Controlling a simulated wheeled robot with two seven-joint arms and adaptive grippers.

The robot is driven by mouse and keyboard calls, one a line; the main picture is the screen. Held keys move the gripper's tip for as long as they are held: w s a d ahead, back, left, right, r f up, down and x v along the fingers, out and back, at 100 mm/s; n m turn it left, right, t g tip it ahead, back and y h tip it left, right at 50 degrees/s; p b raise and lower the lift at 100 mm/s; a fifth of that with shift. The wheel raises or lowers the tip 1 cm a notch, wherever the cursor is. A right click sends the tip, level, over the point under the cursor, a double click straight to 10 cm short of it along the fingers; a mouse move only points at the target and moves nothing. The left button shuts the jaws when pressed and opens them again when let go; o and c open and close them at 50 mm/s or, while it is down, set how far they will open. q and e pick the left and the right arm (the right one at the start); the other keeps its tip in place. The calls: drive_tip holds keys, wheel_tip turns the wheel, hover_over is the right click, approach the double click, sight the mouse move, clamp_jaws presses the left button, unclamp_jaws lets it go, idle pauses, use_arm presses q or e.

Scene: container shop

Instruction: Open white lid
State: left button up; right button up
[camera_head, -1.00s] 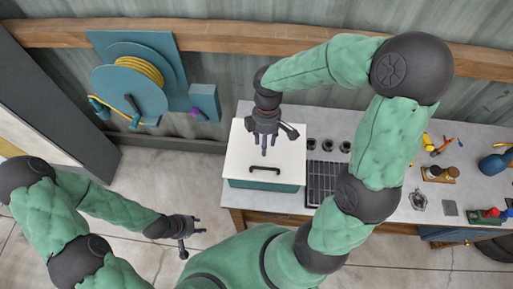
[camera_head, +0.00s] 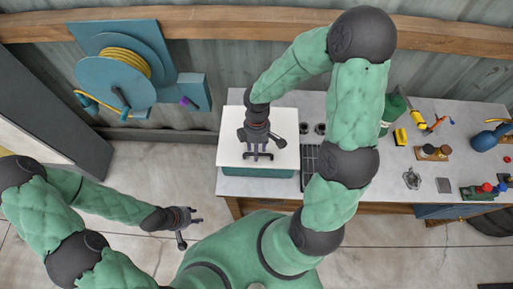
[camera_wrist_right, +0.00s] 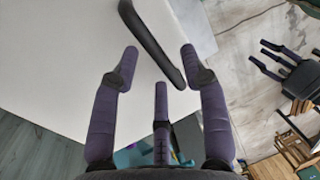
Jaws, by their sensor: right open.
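The white lid (camera_head: 232,143) lies flat on a teal box (camera_head: 258,173) on the counter. Its black handle (camera_wrist_right: 150,42) shows in the right wrist view, and my gripper mostly covers it in the head view. My right gripper (camera_head: 258,156) is over the lid, with fingers spread and pointing down. In the right wrist view, the handle's near end lies between the open fingers (camera_wrist_right: 160,65); I cannot tell whether they touch it. My left gripper (camera_head: 195,216) hangs over the floor left of the counter, its fingers apart and empty.
The counter (camera_head: 400,170) continues right, with a dark grate beside the box, a green container (camera_head: 393,112) and small tools. A teal hose reel (camera_head: 112,68) hangs on the wall at left. Open floor lies left of the counter.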

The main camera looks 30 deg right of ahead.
clamp_jaws()
